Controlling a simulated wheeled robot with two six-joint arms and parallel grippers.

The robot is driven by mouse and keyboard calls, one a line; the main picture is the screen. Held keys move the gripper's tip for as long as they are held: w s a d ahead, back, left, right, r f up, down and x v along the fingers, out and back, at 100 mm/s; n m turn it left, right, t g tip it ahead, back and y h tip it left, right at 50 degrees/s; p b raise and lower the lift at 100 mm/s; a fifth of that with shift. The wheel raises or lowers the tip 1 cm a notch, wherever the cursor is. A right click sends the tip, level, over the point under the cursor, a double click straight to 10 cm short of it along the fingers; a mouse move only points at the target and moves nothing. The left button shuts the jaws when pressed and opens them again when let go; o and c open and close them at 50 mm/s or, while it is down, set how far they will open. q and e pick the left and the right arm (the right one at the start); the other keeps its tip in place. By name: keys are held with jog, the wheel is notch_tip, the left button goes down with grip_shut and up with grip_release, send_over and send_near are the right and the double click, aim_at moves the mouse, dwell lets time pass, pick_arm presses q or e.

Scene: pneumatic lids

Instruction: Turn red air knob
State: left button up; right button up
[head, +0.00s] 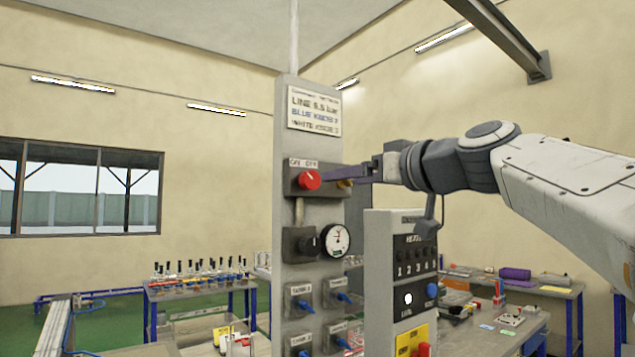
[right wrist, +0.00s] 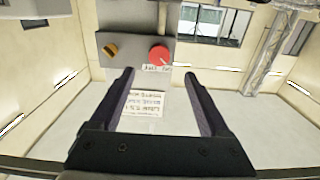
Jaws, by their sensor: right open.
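The red air knob (head: 309,180) sits on a dark block on the front of a tall grey panel (head: 285,230), under an off/on label. It also shows in the right wrist view (right wrist: 159,53), just beyond and between the two fingertips. My right gripper (head: 338,176) reaches in from the right with its fingers close to the knob. The right wrist view shows the gripper (right wrist: 160,74) open, with nothing between its dark fingers. Whether a finger touches the knob I cannot tell. My left gripper is in neither view.
A brass fitting (right wrist: 110,50) sticks out beside the red knob. A second grey box (head: 378,280) stands close on the right. A notice (head: 314,110) hangs above.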

aim_at(313, 181)
jog(key=p+x, duration=0.1)
jog(key=x, duration=0.2)
jog(key=p+x, duration=0.2)
jog(key=x, duration=0.1)
jog(key=p+x, duration=0.2)
jog(key=x, duration=0.1)
jog(key=shift+r, duration=0.35)
jog(key=shift+w+a+f, duration=0.15)
jog(key=shift+w+a, duration=0.2)
jog(key=shift+w, duration=0.15)
grip_shut()
